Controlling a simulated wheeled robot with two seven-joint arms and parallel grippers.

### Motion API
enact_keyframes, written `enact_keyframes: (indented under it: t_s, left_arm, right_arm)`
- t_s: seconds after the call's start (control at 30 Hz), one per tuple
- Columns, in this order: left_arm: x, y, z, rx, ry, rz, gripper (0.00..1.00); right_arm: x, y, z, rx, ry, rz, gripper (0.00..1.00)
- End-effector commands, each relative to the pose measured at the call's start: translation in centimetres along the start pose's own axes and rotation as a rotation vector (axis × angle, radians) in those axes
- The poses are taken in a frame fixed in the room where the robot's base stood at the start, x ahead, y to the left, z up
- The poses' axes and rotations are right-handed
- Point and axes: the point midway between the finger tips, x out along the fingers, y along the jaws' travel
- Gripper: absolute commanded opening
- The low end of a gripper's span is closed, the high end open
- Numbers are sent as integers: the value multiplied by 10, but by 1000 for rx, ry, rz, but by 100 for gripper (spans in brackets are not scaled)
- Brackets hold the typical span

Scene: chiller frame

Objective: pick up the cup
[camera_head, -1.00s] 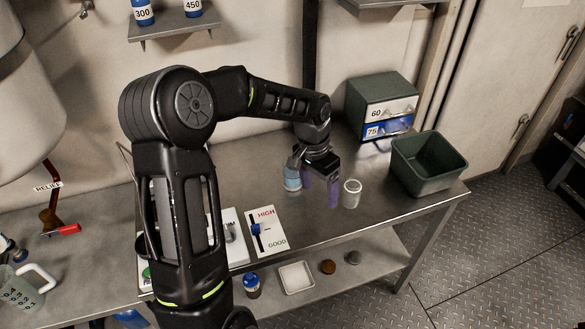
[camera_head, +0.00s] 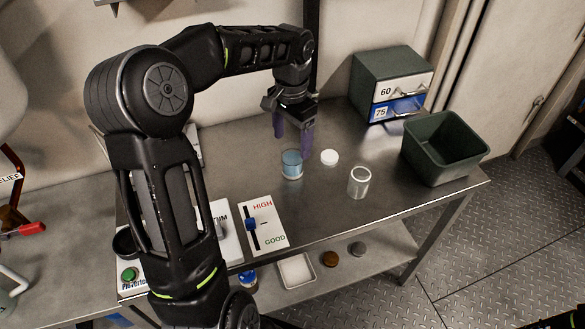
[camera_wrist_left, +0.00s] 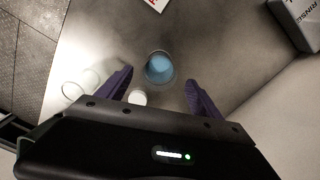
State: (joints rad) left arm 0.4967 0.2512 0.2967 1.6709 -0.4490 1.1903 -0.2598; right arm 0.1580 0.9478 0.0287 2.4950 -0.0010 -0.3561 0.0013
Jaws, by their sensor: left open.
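A clear cup with light blue contents (camera_head: 291,165) stands upright on the steel table; it also shows in the left wrist view (camera_wrist_left: 160,67). A second, clear empty cup (camera_head: 359,182) stands to its right. My left gripper (camera_head: 292,147) is open and empty, its purple fingers pointing down just above and behind the blue-filled cup. In the left wrist view this cup shows between the spread fingertips (camera_wrist_left: 159,77), with no visible contact. My right gripper is not in view.
A small white disc (camera_head: 329,157) lies between the cups. A dark green bin (camera_head: 440,165) and a drawer box (camera_head: 385,75) stand to the right. A HIGH/GOOD card (camera_head: 270,228) lies at the table's front. The lower shelf (camera_head: 345,275) holds small items.

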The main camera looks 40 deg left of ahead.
Motion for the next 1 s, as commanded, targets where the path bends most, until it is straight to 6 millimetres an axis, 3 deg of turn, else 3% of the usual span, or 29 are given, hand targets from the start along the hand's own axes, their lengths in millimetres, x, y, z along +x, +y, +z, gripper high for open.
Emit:
enact_keyframes:
  t_s: [0.4,0.7,1.0]
  left_arm:
    - [4,0,0,0,0,0,75]
    - [29,0,0,0,0,0,75]
    - [31,0,0,0,0,0,75]
  right_arm:
    - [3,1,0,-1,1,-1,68]
    - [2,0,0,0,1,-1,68]
    - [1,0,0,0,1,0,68]
